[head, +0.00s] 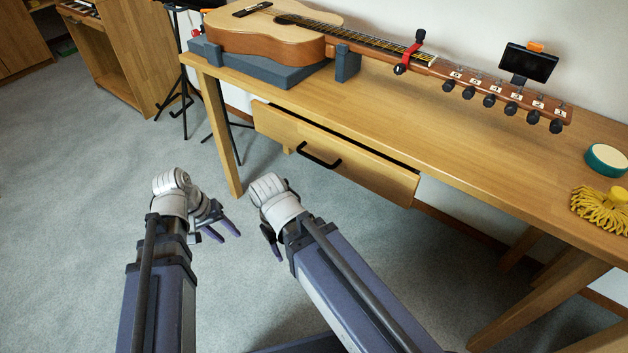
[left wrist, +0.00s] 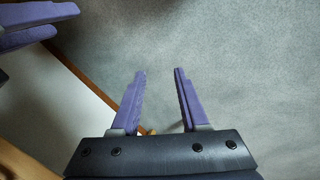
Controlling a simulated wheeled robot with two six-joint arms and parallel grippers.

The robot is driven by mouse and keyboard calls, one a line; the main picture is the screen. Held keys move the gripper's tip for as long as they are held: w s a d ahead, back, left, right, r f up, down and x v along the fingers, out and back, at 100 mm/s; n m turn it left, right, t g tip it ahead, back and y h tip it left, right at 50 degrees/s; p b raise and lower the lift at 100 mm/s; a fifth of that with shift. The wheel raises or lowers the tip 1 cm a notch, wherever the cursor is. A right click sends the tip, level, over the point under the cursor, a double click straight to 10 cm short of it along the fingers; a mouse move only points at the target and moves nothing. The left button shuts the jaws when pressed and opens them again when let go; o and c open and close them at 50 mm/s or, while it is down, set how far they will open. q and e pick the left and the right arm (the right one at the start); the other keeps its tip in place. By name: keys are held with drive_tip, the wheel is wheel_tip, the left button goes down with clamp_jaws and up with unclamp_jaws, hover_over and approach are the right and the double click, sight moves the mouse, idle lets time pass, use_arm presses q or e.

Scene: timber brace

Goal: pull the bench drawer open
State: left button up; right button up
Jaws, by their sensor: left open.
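The bench drawer (head: 355,168) is a wooden front under the bench top with a black bar handle (head: 319,156) at its middle. A dark gap runs along its top edge, and the front stands slightly out from the bench. My left gripper (head: 225,234) is open and empty, pointing down over the floor, left of the drawer and apart from the handle. Its two purple fingers (left wrist: 160,73) show apart in the left wrist view. My right gripper (head: 274,245) hangs below and left of the handle, not touching it; its fingers also show at upper left in the left wrist view (left wrist: 38,24).
The bench top (head: 440,130) carries a guitar (head: 262,32) on grey supports, a dark phone-like device (head: 528,63), a green-rimmed round tin (head: 606,160) and a yellow mop-like item (head: 602,208). A bench leg (head: 220,140) stands left of the drawer. Carpet in front is clear.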

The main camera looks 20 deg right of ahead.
use_arm(q)
drive_tip(key=w+d+r+h+b, duration=0.1)
drive_tip(key=w+d+h, duration=0.15)
drive_tip(key=d, duration=0.25)
drive_tip(key=w+d+r+h, duration=0.2)
drive_tip(key=d+h, duration=0.1)
drive_tip(key=d, duration=0.2)
drive_tip(key=g+h, duration=0.2)
drive_tip(key=h, duration=0.5)
approach(314, 159)
drive_tip(key=d+f, duration=0.1)
drive_tip(key=d, duration=0.1)
drive_tip(key=shift+b+x, duration=0.55)
drive_tip(key=shift+x, duration=3.5)
use_arm(e)
drive_tip(key=shift+f, duration=2.05)
use_arm(q)
drive_tip(key=shift+w+r, duration=0.1)
drive_tip(key=shift+w, duration=0.05)
drive_tip(key=shift+c, duration=0.3)
clamp_jaws()
